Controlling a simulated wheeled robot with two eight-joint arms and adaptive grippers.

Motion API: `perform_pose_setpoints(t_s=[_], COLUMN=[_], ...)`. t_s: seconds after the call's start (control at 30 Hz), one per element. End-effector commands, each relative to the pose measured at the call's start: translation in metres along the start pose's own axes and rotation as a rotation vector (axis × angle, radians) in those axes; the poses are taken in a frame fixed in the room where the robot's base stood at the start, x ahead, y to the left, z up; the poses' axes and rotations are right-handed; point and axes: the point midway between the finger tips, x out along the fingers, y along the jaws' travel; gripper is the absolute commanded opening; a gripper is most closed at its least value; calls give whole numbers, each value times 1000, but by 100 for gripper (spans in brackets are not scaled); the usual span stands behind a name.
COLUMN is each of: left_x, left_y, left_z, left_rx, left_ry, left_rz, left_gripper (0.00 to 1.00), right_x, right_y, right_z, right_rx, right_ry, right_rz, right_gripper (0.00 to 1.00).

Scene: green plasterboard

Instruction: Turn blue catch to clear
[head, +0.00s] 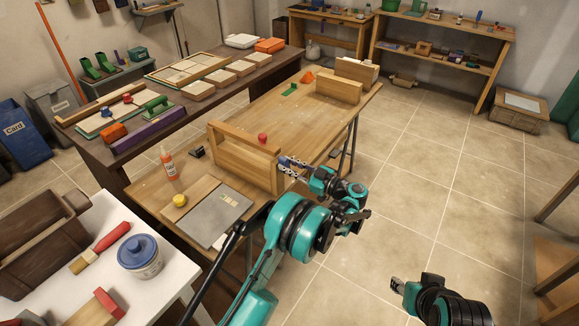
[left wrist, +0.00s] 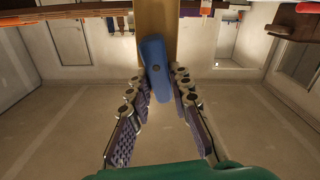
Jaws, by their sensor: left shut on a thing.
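The blue catch (left wrist: 155,66) is an elongated piece with a dark pivot dot, set on the end of a wooden piece (left wrist: 158,18). It lies slightly tilted to that piece's length in the left wrist view. My left gripper (left wrist: 160,88) is shut on the catch, one finger on each side of its near part. In the head view my left gripper (head: 292,163) is at the right end of the wooden box-like frame (head: 232,163), and its fingers mostly hide the catch. My right gripper (head: 398,285) is low at the right, away from the bench, its fingers too small to judge.
The frame stands on a wooden workbench (head: 290,112). A red knob (head: 262,138) shows behind its front panel. An orange bottle (head: 167,162), a yellow round piece (head: 179,200) and a grey plate (head: 216,214) are to the left. The tiled floor (head: 420,170) at right is clear.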

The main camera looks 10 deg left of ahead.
Motion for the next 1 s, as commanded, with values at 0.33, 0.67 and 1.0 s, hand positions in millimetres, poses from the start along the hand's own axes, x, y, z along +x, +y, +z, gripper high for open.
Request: perform_pose_setpoints(t_s=[0.33, 0.67, 1.0], left_x=[0, 0, 0], left_y=[-6, -11, -13], left_z=[2, 4, 6], left_rx=[-322, -608, -793], left_ry=[0, -1, -1], left_rz=[0, -1, -1], left_gripper=[0, 0, 0], right_x=[8, 14, 17], right_y=[0, 0, 0], right_z=[6, 10, 12], right_rx=[0, 0, 0], right_ry=[0, 0, 0], right_rz=[0, 0, 0], right_gripper=[40, 40, 40])
